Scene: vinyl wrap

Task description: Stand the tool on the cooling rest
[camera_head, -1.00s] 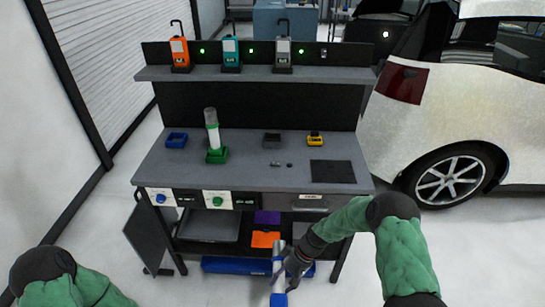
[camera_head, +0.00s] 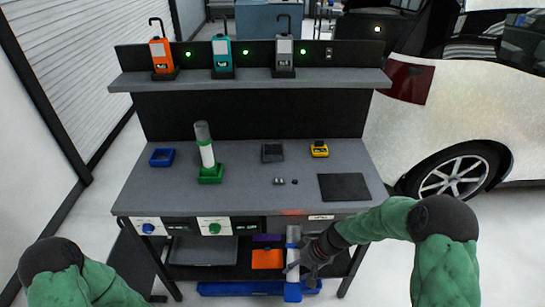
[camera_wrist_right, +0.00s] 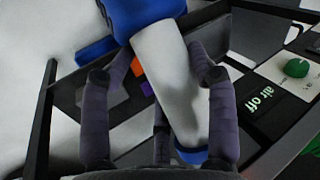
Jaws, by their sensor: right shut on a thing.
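The tool (camera_head: 293,258) is a white cylinder with blue bands. My right gripper (camera_head: 300,266) is shut on its white body and holds it roughly upright in front of the bench's lower shelf. In the right wrist view the white body (camera_wrist_right: 172,75) lies between my fingers (camera_wrist_right: 165,85), with a thick blue part at the top and a blue ring lower down. On the bench top stands an empty blue square holder (camera_head: 162,157). A green holder (camera_head: 210,175) has a white, grey-topped cylinder (camera_head: 206,150) upright in it. Which holder is the cooling rest is not marked. My left gripper is out of view.
The bench top (camera_head: 240,195) also bears a dark holder (camera_head: 272,153), a yellow holder (camera_head: 319,149), small grey pieces (camera_head: 280,181) and a black mat (camera_head: 344,187). A faint red glow shows at the bench's front edge, above the tool. A white car (camera_head: 460,150) stands at right.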

